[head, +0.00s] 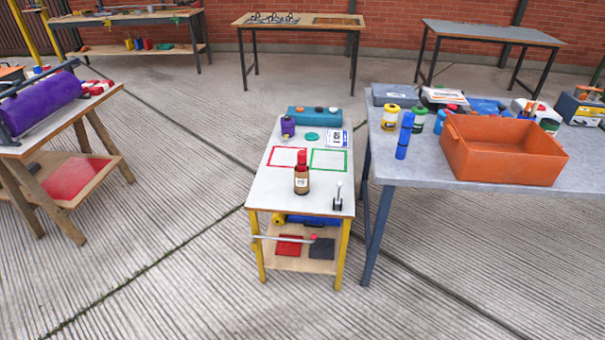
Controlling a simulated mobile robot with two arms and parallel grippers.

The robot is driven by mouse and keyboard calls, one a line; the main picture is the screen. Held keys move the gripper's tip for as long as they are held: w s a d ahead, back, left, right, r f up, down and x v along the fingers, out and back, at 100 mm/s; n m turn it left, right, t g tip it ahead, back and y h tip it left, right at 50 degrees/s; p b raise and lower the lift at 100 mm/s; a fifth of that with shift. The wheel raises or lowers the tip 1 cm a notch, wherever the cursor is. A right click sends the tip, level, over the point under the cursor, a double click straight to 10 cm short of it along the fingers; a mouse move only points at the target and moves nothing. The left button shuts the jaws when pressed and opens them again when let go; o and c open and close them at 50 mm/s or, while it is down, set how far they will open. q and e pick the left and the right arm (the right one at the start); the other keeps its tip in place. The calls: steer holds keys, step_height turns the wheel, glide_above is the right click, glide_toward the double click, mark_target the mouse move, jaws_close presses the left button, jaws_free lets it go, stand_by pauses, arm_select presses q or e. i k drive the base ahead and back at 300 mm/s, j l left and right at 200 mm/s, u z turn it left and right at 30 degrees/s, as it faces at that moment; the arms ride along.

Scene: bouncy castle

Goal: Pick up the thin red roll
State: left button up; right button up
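I cannot clearly make out a thin red roll. Small red and white pieces (97,87), too small to identify, lie on the left table beside a thick purple roll (45,103). A flat red square (288,246) lies on the lower shelf of the small yellow-legged table, next to a dark square (322,249). A light rod with a red end (313,237) lies across that shelf. A small upright red item (147,44) stands on the far left table's shelf. Neither of my grippers is in view.
The small table (260,190) holds a brown bottle with a red cap (302,177). The right table (390,178) carries an orange bin (500,150) and blue cylinders (404,137). Two more tables stand by the brick wall. The ribbed floor (160,240) between the left and small tables is clear.

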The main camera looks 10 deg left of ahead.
mark_target(301, 154)
steer(key=i+j, duration=0.2)
steer(key=i, duration=0.35)
steer(key=i+j, duration=0.25)
steer(key=i, duration=0.25)
steer(key=j+u, duration=0.05)
